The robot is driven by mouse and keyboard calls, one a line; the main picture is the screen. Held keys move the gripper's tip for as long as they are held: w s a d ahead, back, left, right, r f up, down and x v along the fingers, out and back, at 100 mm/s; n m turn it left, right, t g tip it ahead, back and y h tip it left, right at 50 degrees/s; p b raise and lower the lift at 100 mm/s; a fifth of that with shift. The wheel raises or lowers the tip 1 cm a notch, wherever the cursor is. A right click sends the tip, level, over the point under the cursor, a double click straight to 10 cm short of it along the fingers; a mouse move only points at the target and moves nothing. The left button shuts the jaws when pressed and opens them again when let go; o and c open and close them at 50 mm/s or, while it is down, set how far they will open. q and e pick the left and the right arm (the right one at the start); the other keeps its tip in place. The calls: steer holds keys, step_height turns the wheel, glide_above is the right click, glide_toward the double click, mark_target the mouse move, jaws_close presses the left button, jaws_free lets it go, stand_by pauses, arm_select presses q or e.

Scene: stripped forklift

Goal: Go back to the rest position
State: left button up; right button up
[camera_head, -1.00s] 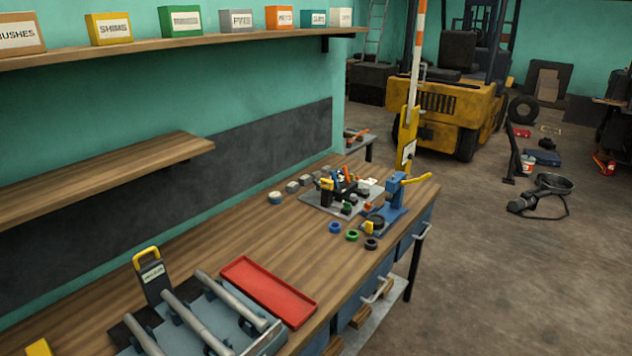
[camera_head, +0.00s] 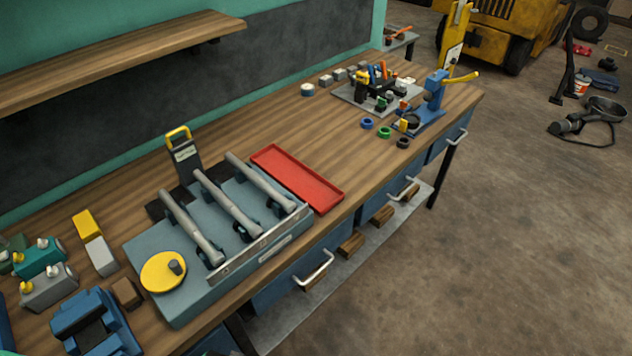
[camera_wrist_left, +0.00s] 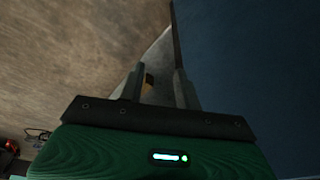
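My left gripper (camera_wrist_left: 159,85) shows only in the left wrist view. Its two fingers stand apart with a gap between them, and no object is held in it. A small yellowish-brown thing shows in the gap beyond the fingers, too small to name. A dark blue surface (camera_wrist_left: 245,70) fills the right of that view, and brown floor (camera_wrist_left: 80,50) fills the left. Neither arm shows in the head view. My right gripper is not in any view.
The wooden workbench (camera_head: 345,160) carries a grey-blue fixture with rollers (camera_head: 180,295), a red tray (camera_head: 300,180) and a blue press (camera_head: 432,100). A drawer handle (camera_head: 316,270) juts from its front. The floor (camera_head: 500,260) right of the bench is clear nearby.

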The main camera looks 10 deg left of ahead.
arm_select(q)
steer(key=s+f+b, duration=0.1)
steer(key=s+f, duration=0.2)
steer(key=f, duration=0.4)
steer(key=s+a+f+b, duration=0.1)
steer(key=s+f, duration=0.1)
steer(key=f, duration=0.5)
steer(key=s+f+b, duration=0.1)
steer(key=s+f, duration=0.2)
steer(key=f, duration=0.4)
steer(key=s+a+f+g+b, duration=0.1)
steer(key=s+a+f+b, duration=0.1)
steer(key=s+f, duration=1)
steer(key=shift+s+a+f+g+b, duration=0.3)
steer(key=shift+s+a+f+b, duration=0.1)
steer(key=shift+s, duration=0.3)
